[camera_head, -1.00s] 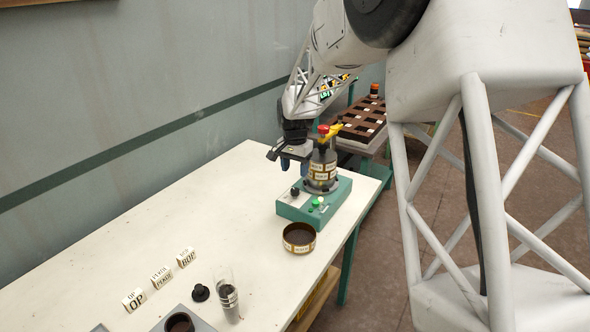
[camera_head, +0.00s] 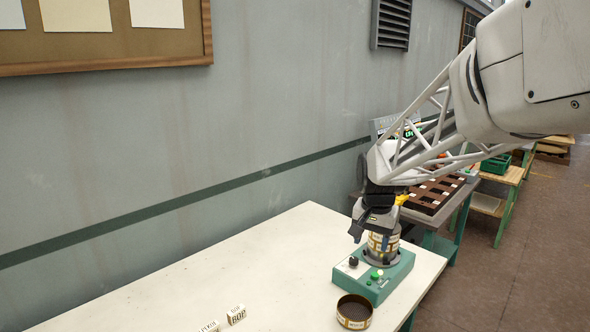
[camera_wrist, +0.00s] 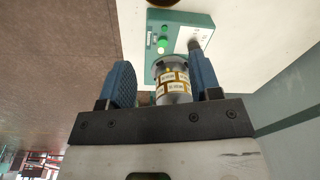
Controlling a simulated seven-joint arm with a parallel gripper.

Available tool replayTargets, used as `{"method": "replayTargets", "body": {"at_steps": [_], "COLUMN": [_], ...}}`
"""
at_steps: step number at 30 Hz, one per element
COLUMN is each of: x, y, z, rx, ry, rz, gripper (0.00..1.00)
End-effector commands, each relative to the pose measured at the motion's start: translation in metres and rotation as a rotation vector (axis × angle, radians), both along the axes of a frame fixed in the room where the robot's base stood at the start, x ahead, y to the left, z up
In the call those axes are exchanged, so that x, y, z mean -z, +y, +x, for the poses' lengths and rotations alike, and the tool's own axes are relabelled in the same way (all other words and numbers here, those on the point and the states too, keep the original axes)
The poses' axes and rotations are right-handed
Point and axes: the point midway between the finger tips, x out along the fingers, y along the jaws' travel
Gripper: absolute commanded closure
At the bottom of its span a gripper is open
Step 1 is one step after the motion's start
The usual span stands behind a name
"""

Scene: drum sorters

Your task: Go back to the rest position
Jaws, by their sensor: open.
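My gripper (camera_head: 368,225) is open and empty beside the sorter drum (camera_head: 383,246). The drum is a stack of cylindrical sections with cream labels, and it stands on a green machine base (camera_head: 392,282). In the head view my wrist hides the drum's top. In the wrist view my gripper's blue fingers (camera_wrist: 162,75) are spread wide, with the labelled drum (camera_wrist: 173,88) seen between them. I cannot tell how far apart the fingers and drum are. The green base (camera_wrist: 178,28) with its green buttons lies beyond.
A round dark dish (camera_head: 354,312) with a labelled rim sits on the white table (camera_head: 250,270) near the base. Small label blocks (camera_head: 236,315) stand at the lower left. A brown compartment tray (camera_head: 435,195) is on the bench behind. The wall (camera_head: 150,150) runs along the left.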

Motion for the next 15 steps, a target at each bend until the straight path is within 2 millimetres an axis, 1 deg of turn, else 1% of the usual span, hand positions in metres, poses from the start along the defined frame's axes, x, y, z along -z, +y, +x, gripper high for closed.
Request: {"method": "replayTargets", "body": {"at_steps": [1, 6, 14, 15], "x": [-0.006, -0.02, -0.032, -0.033], "y": [0.0, 0.0, 0.001, 0.001], "z": [-0.015, -0.06, -0.128, -0.139], "rx": [-0.018, -0.084, -0.182, -0.197], "ry": [-0.009, -0.029, -0.062, -0.067], "rz": [-0.002, -0.009, -0.024, -0.025], "gripper": [0.42, 0.42, 0.42, 0.42]}}
